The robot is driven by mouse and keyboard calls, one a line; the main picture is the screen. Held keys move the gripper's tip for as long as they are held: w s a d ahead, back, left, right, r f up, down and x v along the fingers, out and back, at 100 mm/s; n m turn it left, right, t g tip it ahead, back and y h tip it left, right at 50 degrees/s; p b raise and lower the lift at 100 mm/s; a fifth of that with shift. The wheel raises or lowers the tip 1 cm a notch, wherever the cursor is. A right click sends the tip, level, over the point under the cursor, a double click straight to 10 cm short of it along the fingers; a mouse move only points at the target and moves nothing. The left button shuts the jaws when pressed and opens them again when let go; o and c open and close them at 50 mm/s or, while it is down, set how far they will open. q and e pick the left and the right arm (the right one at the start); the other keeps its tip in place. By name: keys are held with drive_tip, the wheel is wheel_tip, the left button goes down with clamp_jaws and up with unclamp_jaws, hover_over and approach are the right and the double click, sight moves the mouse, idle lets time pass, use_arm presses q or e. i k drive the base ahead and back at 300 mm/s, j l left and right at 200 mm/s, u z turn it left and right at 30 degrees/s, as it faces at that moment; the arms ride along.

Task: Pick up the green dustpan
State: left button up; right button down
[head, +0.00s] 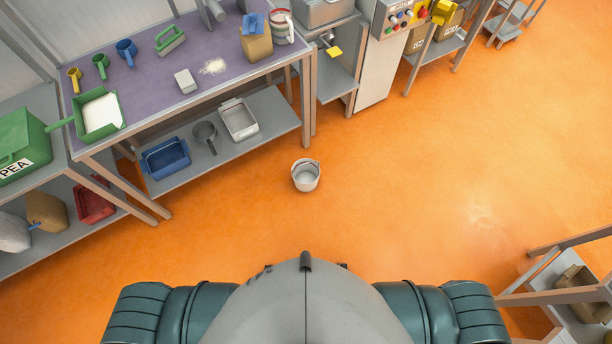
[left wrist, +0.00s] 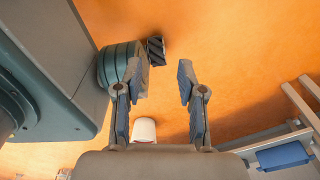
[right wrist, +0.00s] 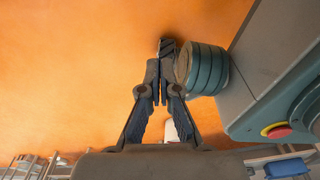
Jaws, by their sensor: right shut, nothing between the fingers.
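The green dustpan (head: 98,115) lies on the purple-topped table at the far left of the head view. It holds a white patch, and its handle points left past the table's end. My grippers do not show in the head view. In the left wrist view my left gripper (left wrist: 158,82) has its fingers wide apart with nothing between them, above the orange floor. In the right wrist view my right gripper (right wrist: 158,75) has its fingers together, with nothing held. Neither wrist view shows the dustpan.
The purple-topped table (head: 140,92) also carries a green brush (head: 170,40), scoops, a white block (head: 185,81) and white powder (head: 213,66). A green PEA box (head: 22,145) stands left of it. A white bucket (head: 305,175) stands on open orange floor. A rack (head: 560,270) is at right.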

sight(98, 113)
drive_tip(key=u, duration=1.6)
drive_tip(key=i+j+z, duration=0.1)
drive_tip(key=i, duration=0.1)
